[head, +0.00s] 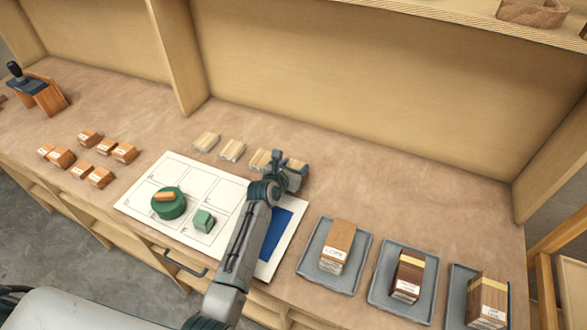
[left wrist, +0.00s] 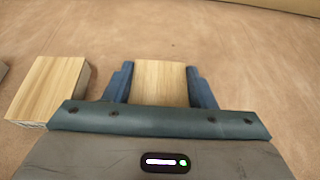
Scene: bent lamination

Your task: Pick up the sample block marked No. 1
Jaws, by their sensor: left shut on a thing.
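A row of pale wooden blocks lies at the back of the bench: one at the left (head: 206,142), one beside it (head: 232,150), and one further right (head: 260,159). My left gripper (head: 291,172) is at the right end of this row. In the left wrist view its two blue fingers (left wrist: 160,74) are shut on the sides of a pale wooden block (left wrist: 160,88). A neighbouring pale block (left wrist: 48,88) lies apart to the left. I cannot read a No. 1 mark on any block. My right gripper is not in view.
A white sheet (head: 148,199) with marked boxes holds a round green piece (head: 172,208) and a green block (head: 204,220). Several orange-brown labelled blocks (head: 61,158) lie at left. Grey trays (head: 315,262) with laminated blocks stand at right. The back right bench is clear.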

